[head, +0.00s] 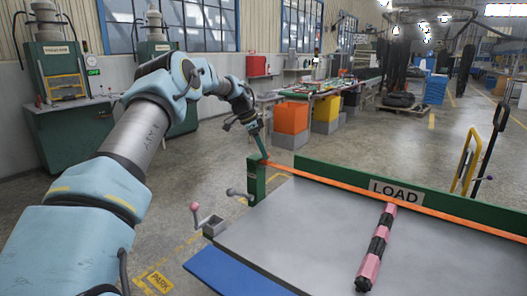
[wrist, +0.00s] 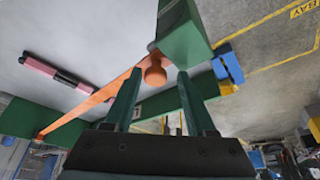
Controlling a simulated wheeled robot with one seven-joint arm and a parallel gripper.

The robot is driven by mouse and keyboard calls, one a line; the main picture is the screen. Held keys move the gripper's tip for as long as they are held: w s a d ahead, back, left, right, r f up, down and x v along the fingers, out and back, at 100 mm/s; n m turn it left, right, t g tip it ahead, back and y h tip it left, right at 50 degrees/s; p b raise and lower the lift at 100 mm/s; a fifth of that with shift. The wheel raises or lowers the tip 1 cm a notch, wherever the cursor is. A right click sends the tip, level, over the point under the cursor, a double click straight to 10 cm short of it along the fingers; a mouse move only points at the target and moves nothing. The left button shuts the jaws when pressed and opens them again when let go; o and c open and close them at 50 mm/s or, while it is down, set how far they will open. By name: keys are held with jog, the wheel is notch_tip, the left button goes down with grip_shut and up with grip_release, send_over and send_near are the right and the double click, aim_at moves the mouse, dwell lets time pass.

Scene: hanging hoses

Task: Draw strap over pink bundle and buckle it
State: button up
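The pink bundle (head: 370,262), pink with black bands, lies on the grey table; it also shows in the wrist view (wrist: 40,67). The orange strap (head: 340,186) runs taut along the table's back edge, beyond the bundle and not over it. Its near end has a round orange knob (wrist: 155,74) beside a green post (head: 257,180). My gripper (head: 264,156) is at this post. In the wrist view my gripper (wrist: 158,73) has its fingers apart, with the knob between the tips and gaps visible on both sides. A grey bracket (head: 211,224), possibly the buckle, sits at the table's left edge.
A pink-knobbed lever (head: 195,208) stands by the bracket, and a grey-knobbed lever (head: 238,194) near the post. A green rail with a LOAD sign (head: 396,191) borders the table's back. The grey tabletop (head: 290,235) left of the bundle is clear.

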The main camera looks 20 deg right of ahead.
jog(key=shift+o, duration=0.5)
jog(key=shift+s, duration=0.1)
jog(key=b+v, duration=0.2)
jog(key=v, duration=0.8)
jog(key=shift+r, duration=0.35)
jog(key=shift+a, duration=0.2)
jog(key=s+a+f+n+t+y, duration=0.1)
jog(key=s+a+f+n, duration=0.2)
jog(key=s+a+n, duration=0.5)
jog(key=s+a+f+n+y, duration=0.25)
jog(key=s+a, duration=0.25)
jog(key=a, duration=0.7)
jog(key=s+a+f+n+t, duration=0.1)
jog(key=s+a+f+n, duration=0.25)
jog(key=s+a, duration=0.4)
jog(key=s+a+f+n, duration=0.3)
jog(key=s+a+n, duration=0.2)
jog(key=s+a, duration=0.4)
jog(key=shift+s+y, duration=0.35)
jog(key=shift+s, duration=0.4)
jog(key=shift+d, duration=0.1)
